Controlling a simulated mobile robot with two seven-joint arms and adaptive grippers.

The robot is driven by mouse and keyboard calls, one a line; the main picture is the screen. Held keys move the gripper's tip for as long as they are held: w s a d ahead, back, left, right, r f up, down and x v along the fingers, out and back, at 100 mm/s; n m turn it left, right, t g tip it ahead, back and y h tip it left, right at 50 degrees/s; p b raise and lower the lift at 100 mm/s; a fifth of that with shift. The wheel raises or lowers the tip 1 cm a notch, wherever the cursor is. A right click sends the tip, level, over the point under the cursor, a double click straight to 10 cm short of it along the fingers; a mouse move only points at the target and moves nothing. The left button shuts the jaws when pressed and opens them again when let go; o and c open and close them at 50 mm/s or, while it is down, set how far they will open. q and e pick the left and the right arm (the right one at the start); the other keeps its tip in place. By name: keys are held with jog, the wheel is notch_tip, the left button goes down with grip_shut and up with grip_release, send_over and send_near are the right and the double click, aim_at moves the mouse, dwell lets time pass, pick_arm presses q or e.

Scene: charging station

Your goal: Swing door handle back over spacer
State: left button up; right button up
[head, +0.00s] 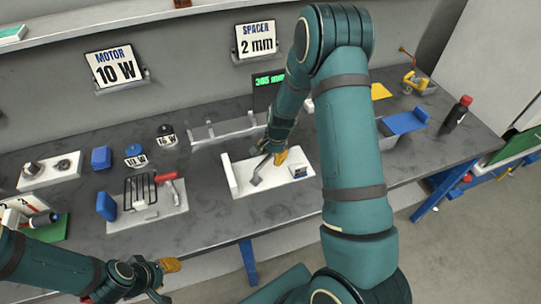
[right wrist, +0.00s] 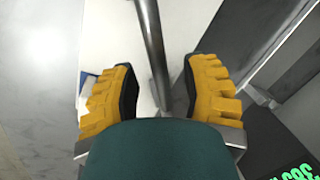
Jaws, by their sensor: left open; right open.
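A white plate (head: 240,190) lies on the bench in the middle of the head view. A grey metal bar, apparently the door handle (head: 261,169), stands on it. My right gripper (head: 273,158) is low over the plate at the bar. In the right wrist view, the handle's round rod (right wrist: 152,45) runs between the two yellow fingers, with gaps on both sides. My right gripper is open. My left gripper (head: 160,280) is open and empty at the lower left, away from the plate. I cannot make out the spacer for certain.
A rack with a red-handled tool (head: 166,177) stands left of the plate. Behind are a long grey rail (head: 225,127) and a green-digit display (head: 268,83). A blue tray (head: 405,122) and a dark red-capped bottle (head: 457,113) are at right. Bare bench lies in front of the plate.

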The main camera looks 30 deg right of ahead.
jog(key=shift+f, duration=0.2)
grip_shut()
